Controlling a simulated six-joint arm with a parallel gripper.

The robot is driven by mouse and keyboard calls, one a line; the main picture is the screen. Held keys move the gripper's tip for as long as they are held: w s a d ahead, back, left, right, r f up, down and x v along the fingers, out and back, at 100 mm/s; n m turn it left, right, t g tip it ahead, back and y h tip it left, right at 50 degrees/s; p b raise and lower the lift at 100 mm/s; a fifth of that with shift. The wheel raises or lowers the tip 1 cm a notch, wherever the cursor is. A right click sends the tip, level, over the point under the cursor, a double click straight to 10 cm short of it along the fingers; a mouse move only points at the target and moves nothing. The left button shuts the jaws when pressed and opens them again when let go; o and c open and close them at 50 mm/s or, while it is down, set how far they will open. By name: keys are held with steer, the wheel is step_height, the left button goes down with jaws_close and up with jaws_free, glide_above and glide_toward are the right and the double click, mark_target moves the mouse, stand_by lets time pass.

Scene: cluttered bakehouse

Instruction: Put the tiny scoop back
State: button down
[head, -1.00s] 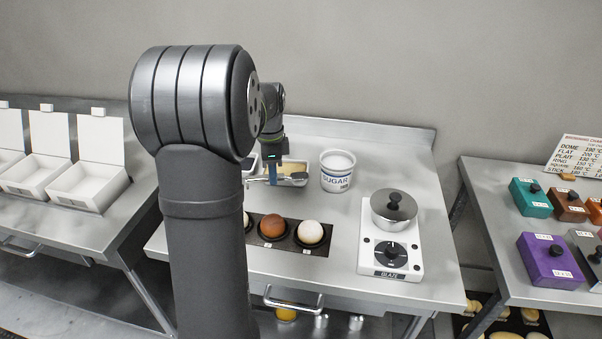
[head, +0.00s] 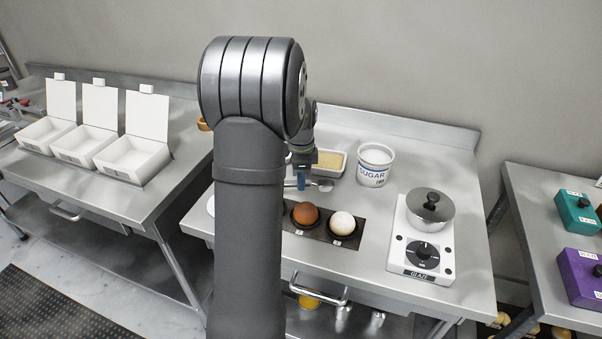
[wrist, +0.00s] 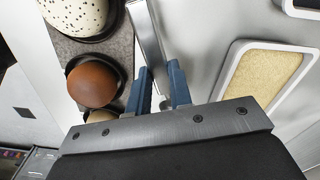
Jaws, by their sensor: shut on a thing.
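My gripper (head: 300,183) is shut on the tiny scoop (head: 323,184), a small metal scoop that sticks out to the right of the fingers in the head view. In the wrist view, the blue fingers (wrist: 162,90) close on its thin handle, and the metal scoop (wrist: 148,35) reaches away between the eggs and a tray. The scoop is in front of the white tray (head: 343,170) with pale tan contents, behind the egg holder. I cannot tell whether it touches the counter.
A white SUGAR tub (head: 373,166) stands right of the tray. The dark holder (head: 322,235) carries a brown egg (head: 305,214) and a white speckled egg (head: 342,223). A pot (head: 430,208) sits on the GLAZE burner (head: 400,245). White open boxes (head: 130,155) stand on the left table.

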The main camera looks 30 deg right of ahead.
steer(key=shift+f, duration=0.55)
stand_by(0.4)
steer(key=c, duration=1.2)
jaws_free()
step_height(320, 180, up, 18)
steer(key=shift+f, duration=0.25)
steer(key=shift+f, duration=0.1)
step_height(320, 180, down, 17)
steer(key=shift+f, duration=0.2)
steer(key=shift+r, duration=0.2)
